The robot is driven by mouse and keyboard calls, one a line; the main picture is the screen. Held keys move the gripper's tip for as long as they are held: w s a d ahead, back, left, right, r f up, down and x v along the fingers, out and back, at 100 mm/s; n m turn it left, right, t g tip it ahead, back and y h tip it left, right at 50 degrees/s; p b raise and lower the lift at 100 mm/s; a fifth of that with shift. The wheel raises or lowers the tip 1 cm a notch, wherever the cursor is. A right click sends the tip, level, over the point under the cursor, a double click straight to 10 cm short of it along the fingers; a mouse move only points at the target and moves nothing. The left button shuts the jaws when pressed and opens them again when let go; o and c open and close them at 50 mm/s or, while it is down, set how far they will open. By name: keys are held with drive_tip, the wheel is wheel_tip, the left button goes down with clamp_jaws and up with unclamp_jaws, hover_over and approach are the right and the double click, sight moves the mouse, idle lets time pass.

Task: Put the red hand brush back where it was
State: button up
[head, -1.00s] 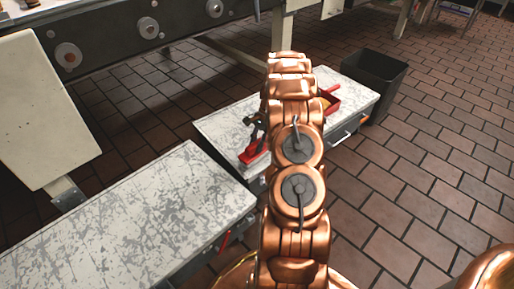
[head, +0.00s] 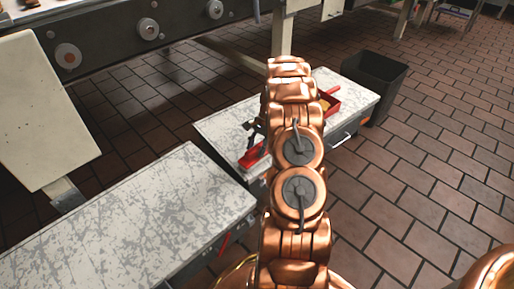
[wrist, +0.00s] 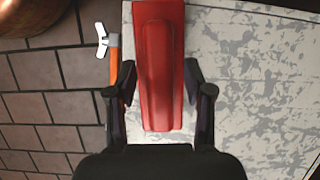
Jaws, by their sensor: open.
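The red hand brush (wrist: 160,65) lies on a scratched white tabletop (wrist: 240,75), close to its edge, in the wrist view. My gripper (wrist: 159,76) is open, with one finger on each side of the brush's narrower near end. A gap shows beside each finger, so it is not clamped. In the head view the brush (head: 252,156) shows at the near edge of the far white-topped cabinet (head: 222,124), partly hidden by my arm. The gripper's dark fingers (head: 256,130) show just above it, largely hidden behind the arm.
A red box (head: 331,102) with yellowish contents sits on the same cabinet. A black bin (head: 378,80) stands beyond it. An orange-handled tool (wrist: 114,65) is beside the tabletop edge. A nearer white-topped cabinet (head: 120,220) is bare. Conveyor machinery (head: 110,45) stands behind.

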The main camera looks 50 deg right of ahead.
drive_tip(key=p+v, duration=0.4)
drive_tip(key=v, duration=0.8)
drive_tip(key=s+a+r+n+g, duration=0.1)
drive_tip(key=s+a+r+n, duration=0.3)
drive_tip(key=a, duration=0.6)
drive_tip(key=a+r+n+g+h, duration=0.1)
drive_tip(key=a+r+n, duration=0.1)
drive_tip(key=a+r, duration=0.55)
drive_tip(key=s+a+r+n+g, duration=0.1)
drive_tip(key=s+a+r+n, duration=0.15)
drive_tip(key=a, duration=0.85)
drive_tip(key=s+a+n+h, duration=0.1)
drive_tip(key=s+a+n, duration=0.2)
drive_tip(key=s, duration=0.5)
drive_tip(key=s+a+r+n+h, duration=0.1)
drive_tip(key=s+a+n, duration=0.2)
drive_tip(key=s+a, duration=0.3)
drive_tip(key=s+a+n+h, duration=0.1)
drive_tip(key=s+a+n, duration=0.3)
drive_tip(key=s, duration=0.7)
drive_tip(key=shift+s+a+r+g, duration=0.15)
drive_tip(key=shift+a+r+g, duration=0.15)
drive_tip(key=shift+g, duration=0.1)
